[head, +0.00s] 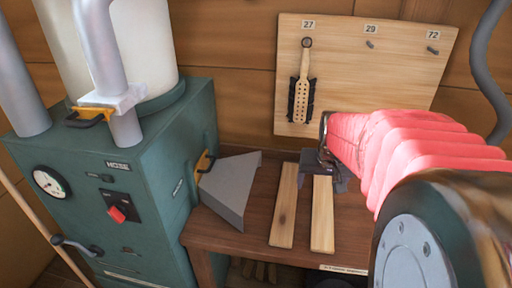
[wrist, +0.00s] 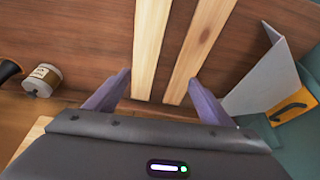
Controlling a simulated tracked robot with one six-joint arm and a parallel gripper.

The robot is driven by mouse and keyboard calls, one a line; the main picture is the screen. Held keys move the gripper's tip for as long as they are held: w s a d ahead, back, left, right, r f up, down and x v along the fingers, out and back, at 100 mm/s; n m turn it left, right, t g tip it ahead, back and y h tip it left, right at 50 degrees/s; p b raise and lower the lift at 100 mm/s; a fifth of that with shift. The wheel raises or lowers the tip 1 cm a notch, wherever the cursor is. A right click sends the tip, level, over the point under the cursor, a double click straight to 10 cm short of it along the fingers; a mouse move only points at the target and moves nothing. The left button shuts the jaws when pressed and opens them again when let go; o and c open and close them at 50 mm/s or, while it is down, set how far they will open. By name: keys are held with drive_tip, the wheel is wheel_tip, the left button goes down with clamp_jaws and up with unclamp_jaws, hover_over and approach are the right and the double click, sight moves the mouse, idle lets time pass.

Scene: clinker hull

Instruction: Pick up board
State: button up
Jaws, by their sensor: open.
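Two narrow pale wooden boards lie side by side on a brown wooden bench, with a thin gap between them. In the head view they are the left board (head: 284,205) and the right board (head: 322,215). In the wrist view the sides swap: one board (wrist: 149,45) is on the left, the other (wrist: 198,50) on the right. My gripper (head: 322,168) is at the far ends of the boards, mostly hidden by its own arm.
A grey metal chute (head: 230,188) on a green machine (head: 120,185) stands left of the boards. A small labelled pot (wrist: 43,79) is at the wrist view's left. Bare bench (wrist: 85,50) lies beside the boards.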

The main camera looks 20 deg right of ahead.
drive_tip(key=shift+m, duration=0.4)
drive_tip(key=d, duration=0.1)
drive_tip(key=d+f, duration=0.1)
drive_tip(key=d, duration=0.1)
drive_tip(key=shift+d+f, duration=0.25)
drive_tip(key=shift+d, duration=0.15)
approach(323, 201)
drive_tip(key=shift+w+a+f, duration=0.1)
drive_tip(key=shift+w+f, duration=0.1)
drive_tip(key=shift+f, duration=0.3)
drive_tip(key=shift+w+a+f, duration=0.1)
drive_tip(key=shift+w+f, duration=0.1)
drive_tip(key=shift+f, duration=0.3)
drive_tip(key=shift+w+d+f, duration=0.1)
drive_tip(key=shift+f, duration=0.1)
drive_tip(key=shift+f, duration=0.1)
drive_tip(key=shift+d+x, duration=0.15)
drive_tip(key=shift+x, duration=1.1)
drive_tip(key=shift+d+x, duration=0.1)
drive_tip(key=shift+x, duration=1.2)
